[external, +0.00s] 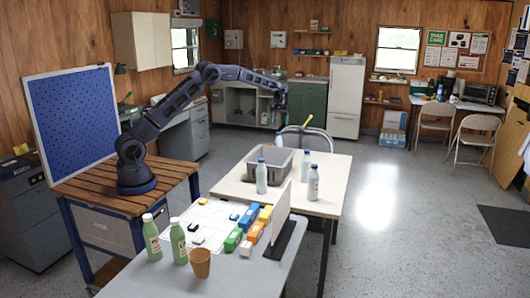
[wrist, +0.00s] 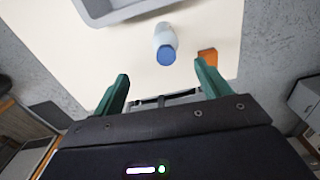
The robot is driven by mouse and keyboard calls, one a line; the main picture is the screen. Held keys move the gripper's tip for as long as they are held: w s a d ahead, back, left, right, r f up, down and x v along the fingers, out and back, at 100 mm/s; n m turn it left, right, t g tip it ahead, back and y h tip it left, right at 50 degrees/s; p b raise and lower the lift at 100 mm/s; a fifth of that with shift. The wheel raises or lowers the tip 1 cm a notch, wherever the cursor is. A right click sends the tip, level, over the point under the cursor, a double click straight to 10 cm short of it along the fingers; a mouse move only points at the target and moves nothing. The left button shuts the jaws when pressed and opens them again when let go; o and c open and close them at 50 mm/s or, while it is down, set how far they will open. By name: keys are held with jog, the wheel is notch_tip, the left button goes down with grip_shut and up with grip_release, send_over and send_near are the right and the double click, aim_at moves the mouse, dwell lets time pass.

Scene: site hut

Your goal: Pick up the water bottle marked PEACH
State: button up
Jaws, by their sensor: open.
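Several white water bottles with blue caps stand on the pale table: one in front of the grey bin (external: 261,178), one at the front right (external: 313,187), one right of the bin (external: 306,166) and one behind the bin (external: 279,141). No label can be read, so I cannot tell which is marked PEACH. My gripper (external: 280,112) is above the far side of the table, pointing down. In the wrist view my open green fingers (wrist: 161,72) are empty, with one blue-capped bottle (wrist: 166,45) just beyond the gap between them.
The grey bin (external: 245,170) also shows in the wrist view (wrist: 98,18). An orange block (wrist: 207,57) lies beside the bottle there. A nearer table (external: 180,272) holds two green bottles (external: 152,240), a brown cup (external: 200,263), coloured blocks (external: 248,218) and an upright white panel (external: 281,212).

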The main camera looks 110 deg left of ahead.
aim_at(279, 137)
jog(key=shift+s+a+f, duration=0.45)
jog(key=shift+a+f, duration=0.25)
notch_tip(279, 137, down, 11)
jog(key=shift+d+r, duration=0.15)
jog(key=shift+r, duration=0.1)
grip_shut()
